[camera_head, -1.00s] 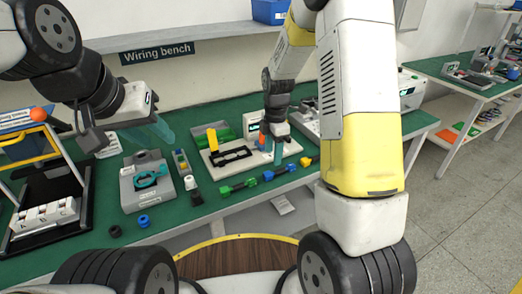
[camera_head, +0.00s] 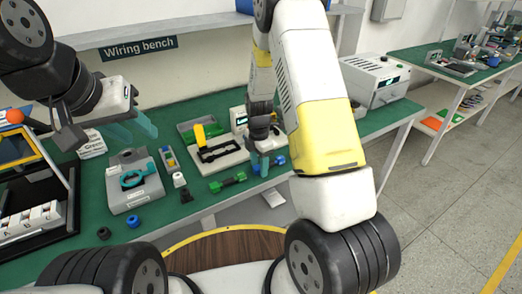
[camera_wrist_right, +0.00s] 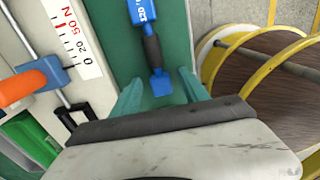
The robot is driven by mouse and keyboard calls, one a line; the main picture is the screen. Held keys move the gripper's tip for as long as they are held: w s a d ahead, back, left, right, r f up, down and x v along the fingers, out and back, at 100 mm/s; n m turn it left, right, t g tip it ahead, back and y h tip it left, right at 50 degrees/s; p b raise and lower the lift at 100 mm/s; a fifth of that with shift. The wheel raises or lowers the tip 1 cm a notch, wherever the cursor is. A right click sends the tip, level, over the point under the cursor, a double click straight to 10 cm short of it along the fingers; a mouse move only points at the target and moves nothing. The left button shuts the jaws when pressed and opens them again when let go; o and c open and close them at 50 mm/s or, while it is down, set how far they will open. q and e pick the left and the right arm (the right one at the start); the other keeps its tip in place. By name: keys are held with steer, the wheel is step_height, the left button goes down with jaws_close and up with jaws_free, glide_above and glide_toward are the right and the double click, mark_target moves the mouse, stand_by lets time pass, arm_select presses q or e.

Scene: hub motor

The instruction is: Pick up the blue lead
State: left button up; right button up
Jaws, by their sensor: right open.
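The blue lead (camera_head: 277,161) lies on the green bench mat near its front edge, partly hidden by my right gripper in the head view. In the right wrist view the blue lead (camera_wrist_right: 151,48) has blue ends and a dark middle. My right gripper (camera_head: 264,165) is open above it. In the wrist view its fingertips (camera_wrist_right: 160,92) stand on either side of the lead's near blue end, with gaps on both sides. My left gripper (camera_head: 140,130) hangs over the left part of the bench, near a grey fixture; its jaw state is unclear.
A white board with a force scale (camera_wrist_right: 75,35) and orange-tipped rod (camera_wrist_right: 22,88) stands beside my right gripper. The grey fixture (camera_head: 137,182) is further left. A yellow hoop (camera_wrist_right: 250,35) is past the bench edge.

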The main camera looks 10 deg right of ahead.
jaws_close()
steer(key=shift+r, duration=0.1)
steer(key=shift+r, duration=0.55)
step_height(320, 180, up, 2)
steer(key=shift+r, duration=0.1)
steer(key=s+r, duration=0.1)
steer(key=s, duration=1.5)
steer(key=shift+a+r, duration=0.25)
steer(key=shift+a, duration=0.05)
